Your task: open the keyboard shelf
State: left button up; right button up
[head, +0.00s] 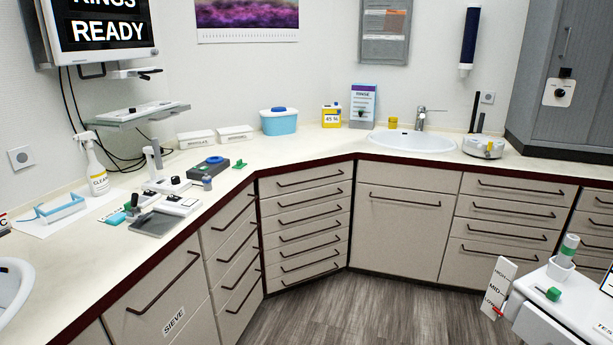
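A grey shelf with a white top (140,115), which looks like the keyboard shelf, is at the upper left against the wall, below the monitor (100,28). It stands clear above the counter. A small white bracket with a black lever (137,73) is between the monitor and the shelf. I cannot tell how far the shelf is pulled out. Neither of my grippers shows in the head view.
Black cables (88,125) hang behind the shelf. Below it on the counter are a spray bottle (95,165), a white stand (153,160) and a grey tray (152,224). A white unit (535,300) is at the lower right. Floor (330,305) is clear before the drawers.

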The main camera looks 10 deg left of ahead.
aim_at(123, 115)
jog(key=i+l+u, duration=0.1)
jog(key=i+u, duration=0.35)
jog(key=i+l+u, duration=0.45)
jog(key=i, duration=0.15)
jog(key=i+l+u, duration=0.45)
jog(key=i+j, duration=0.05)
